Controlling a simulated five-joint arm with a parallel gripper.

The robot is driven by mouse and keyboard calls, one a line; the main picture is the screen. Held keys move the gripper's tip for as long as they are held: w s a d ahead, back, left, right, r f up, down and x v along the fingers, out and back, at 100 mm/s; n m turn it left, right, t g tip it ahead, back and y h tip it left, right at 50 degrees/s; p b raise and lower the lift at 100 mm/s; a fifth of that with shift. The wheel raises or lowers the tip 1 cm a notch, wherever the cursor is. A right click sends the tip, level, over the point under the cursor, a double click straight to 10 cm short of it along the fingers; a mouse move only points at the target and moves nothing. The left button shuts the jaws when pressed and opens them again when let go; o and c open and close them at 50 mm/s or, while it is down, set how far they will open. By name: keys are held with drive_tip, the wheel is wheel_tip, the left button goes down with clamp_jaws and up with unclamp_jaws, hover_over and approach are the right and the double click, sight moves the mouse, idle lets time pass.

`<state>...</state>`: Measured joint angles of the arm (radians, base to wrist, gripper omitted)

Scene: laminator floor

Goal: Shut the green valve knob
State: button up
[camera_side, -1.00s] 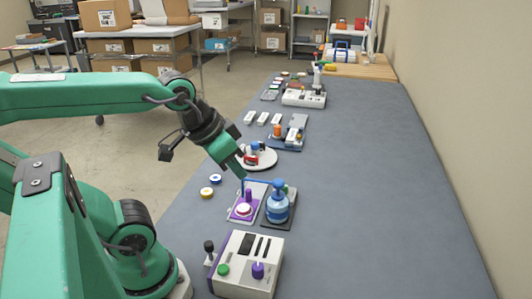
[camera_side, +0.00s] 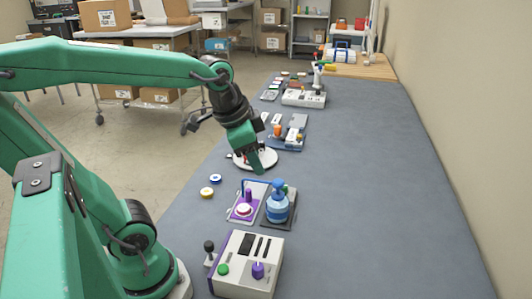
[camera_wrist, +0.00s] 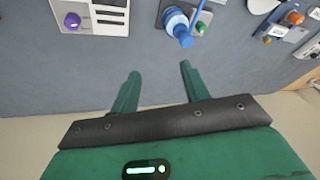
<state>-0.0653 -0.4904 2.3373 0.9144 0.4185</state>
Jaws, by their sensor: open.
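A small green knob (camera_side: 286,188) shows just behind the blue bottle (camera_side: 277,207) on a dark plate in the side view, partly hidden by it. In the wrist view a green knob (camera_wrist: 203,28) sits beside the blue bottle (camera_wrist: 176,22), near the top edge. A round green button or knob (camera_side: 224,269) is on the white machine in front; I cannot tell which green part is the valve knob. My gripper (camera_side: 259,166) is above the table, near the bottle's far side. In the wrist view my gripper (camera_wrist: 159,70) has its fingers apart with nothing between them.
The white machine (camera_side: 238,287) with a purple knob (camera_side: 258,270) stands nearest. A purple-and-grey plate (camera_side: 235,213) lies left of the bottle. A white round plate (camera_side: 268,158) is behind my gripper. The table's right side (camera_side: 400,220) is clear.

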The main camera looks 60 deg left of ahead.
drive_tip(key=w+a+f+m+g, duration=0.2)
drive_tip(key=w+a+f+m, duration=0.25)
drive_tip(key=w+m, duration=0.35)
drive_tip(key=m+g, duration=0.2)
drive_tip(key=m, duration=0.4)
approach(284, 189)
drive_tip(key=shift+w+a+f, duration=0.1)
drive_tip(key=shift+w+a, duration=0.3)
drive_tip(key=shift+a, duration=0.15)
drive_tip(key=shift+w+a+f, duration=0.1)
drive_tip(key=shift+a+f, duration=0.05)
drive_tip(key=shift+f, duration=0.05)
drive_tip(key=shift+f, duration=3.9)
drive_tip(key=c, duration=1)
